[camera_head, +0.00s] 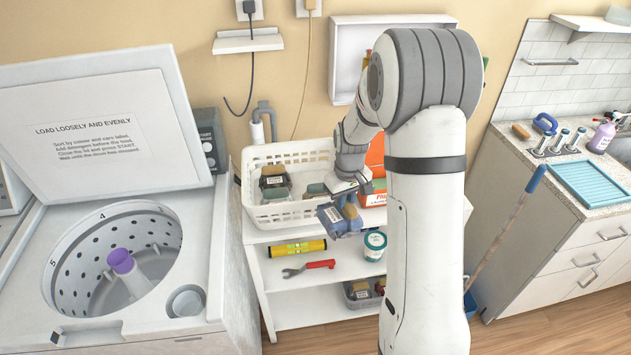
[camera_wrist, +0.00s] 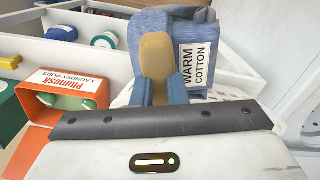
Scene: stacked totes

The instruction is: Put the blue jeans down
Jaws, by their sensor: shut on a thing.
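The blue jeans (camera_head: 331,215) are a small folded bundle. In the wrist view the jeans (camera_wrist: 182,27) carry a white "WARM COTTON" label. The jeans hang in front of the white basket and above the shelf unit, apart from the shelf below. My gripper hides part of them.
The white basket (camera_head: 262,152) holds several labelled bundles. An orange box (camera_head: 374,157) stands beside the basket. The washer (camera_head: 190,252) at left has its lid up and drum open.

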